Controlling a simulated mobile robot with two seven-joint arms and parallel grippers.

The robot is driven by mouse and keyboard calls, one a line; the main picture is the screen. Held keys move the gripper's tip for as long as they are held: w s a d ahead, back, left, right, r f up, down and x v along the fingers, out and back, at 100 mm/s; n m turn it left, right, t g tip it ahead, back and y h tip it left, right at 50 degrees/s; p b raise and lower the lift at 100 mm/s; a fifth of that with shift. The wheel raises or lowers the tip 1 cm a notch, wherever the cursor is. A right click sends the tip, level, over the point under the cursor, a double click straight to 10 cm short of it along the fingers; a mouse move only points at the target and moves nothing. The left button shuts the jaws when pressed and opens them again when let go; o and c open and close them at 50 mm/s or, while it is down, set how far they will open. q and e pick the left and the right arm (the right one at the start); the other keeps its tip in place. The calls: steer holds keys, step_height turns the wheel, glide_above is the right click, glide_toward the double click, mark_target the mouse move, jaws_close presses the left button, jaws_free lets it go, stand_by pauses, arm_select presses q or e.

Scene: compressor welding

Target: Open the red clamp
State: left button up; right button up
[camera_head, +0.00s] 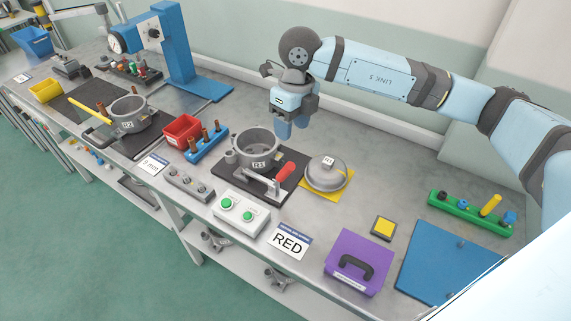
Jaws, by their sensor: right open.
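The red clamp is a metal toggle clamp with a red handle (284,173), mounted on a dark base plate (287,192) near the middle of the bench. Its handle slants up to the right. Whether the clamp presses on anything is too small to tell. An open grey metal pot (258,148) stands on the same plate, just behind the clamp. My right gripper (292,128) points down, open and empty, above and behind the clamp, apart from it and from the pot. My left gripper is not in view.
A silver dome lid (326,172) lies on a yellow mat right of the clamp. A button box (238,213) and a RED sign (288,242) stand in front. A blue rack of rods (206,142) and a red bin (183,129) are left. Bare bench lies behind the lid.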

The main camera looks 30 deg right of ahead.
mark_target(290, 162)
steer(key=f, duration=0.4)
steer(key=f+p, duration=0.1)
steer(key=f, duration=0.4)
steer(key=f+p, duration=0.1)
steer(key=f, duration=0.3)
steer(key=shift+s+a+f, duration=0.15)
steer(key=shift+a+f, duration=0.05)
steer(key=shift+a, duration=0.1)
steer(key=shift+c, duration=0.5)
jaws_close()
